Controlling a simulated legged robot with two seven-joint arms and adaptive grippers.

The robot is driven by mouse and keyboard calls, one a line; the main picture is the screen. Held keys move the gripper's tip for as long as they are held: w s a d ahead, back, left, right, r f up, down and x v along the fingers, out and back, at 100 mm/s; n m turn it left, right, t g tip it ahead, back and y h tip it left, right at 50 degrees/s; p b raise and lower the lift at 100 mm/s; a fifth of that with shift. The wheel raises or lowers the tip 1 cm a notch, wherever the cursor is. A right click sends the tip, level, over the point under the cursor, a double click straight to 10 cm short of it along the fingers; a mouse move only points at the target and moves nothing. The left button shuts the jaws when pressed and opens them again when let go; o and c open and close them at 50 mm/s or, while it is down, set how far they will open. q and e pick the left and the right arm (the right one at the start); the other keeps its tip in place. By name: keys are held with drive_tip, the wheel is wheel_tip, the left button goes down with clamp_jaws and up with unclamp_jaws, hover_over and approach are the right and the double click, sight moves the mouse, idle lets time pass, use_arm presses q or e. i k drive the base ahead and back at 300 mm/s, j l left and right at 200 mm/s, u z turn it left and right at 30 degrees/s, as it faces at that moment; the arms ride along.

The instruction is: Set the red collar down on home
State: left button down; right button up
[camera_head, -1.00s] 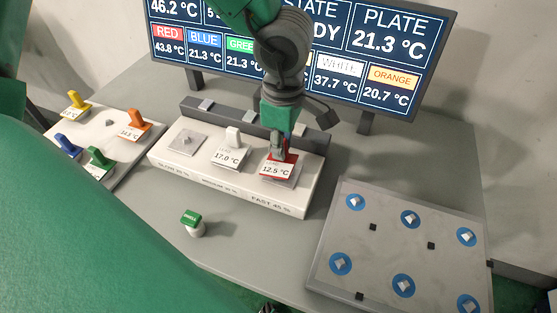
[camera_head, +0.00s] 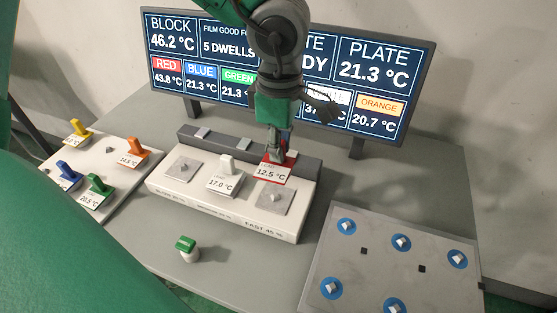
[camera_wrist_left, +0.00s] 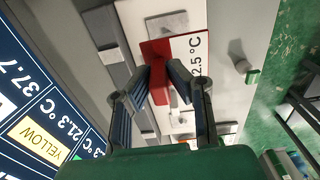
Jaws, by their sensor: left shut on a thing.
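The red collar (camera_head: 277,160) carries a white label reading 12.5 °C. My left gripper (camera_head: 279,150) is shut on its upright red tab and holds it above the back of the white block (camera_head: 225,212). The right plate of that block (camera_head: 272,203) is bare, with a small peg. In the left wrist view the collar (camera_wrist_left: 153,50) shows between the fingers (camera_wrist_left: 165,78), its label facing the camera. A pale board (camera_head: 112,176) at the left holds yellow, blue, green and orange collars and a free peg (camera_head: 109,150). I cannot read any mark saying home. My right gripper is not in view.
A white collar (camera_head: 225,172) labelled 17.0 °C sits mid-block. A green-topped button (camera_head: 186,246) stands in front. A grey plate (camera_head: 385,265) with several blue-ringed pegs lies at the right. The screen (camera_head: 380,75) stands behind. Bare table lies between block and plate.

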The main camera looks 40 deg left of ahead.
sight(227, 179)
drive_tip(key=k+j, duration=0.15)
drive_tip(key=j, duration=0.25)
drive_tip(key=k+j, duration=0.1)
drive_tip(key=j, duration=0.3)
drive_tip(key=k+j, duration=0.15)
drive_tip(key=j, duration=0.25)
drive_tip(key=k+j, duration=0.1)
drive_tip(key=j, duration=0.3)
drive_tip(key=k+j, duration=0.15)
drive_tip(key=j, duration=0.25)
drive_tip(key=k+j, duration=0.1)
drive_tip(key=j, duration=0.3)
drive_tip(key=k+j, duration=0.15)
drive_tip(key=j, duration=0.25)
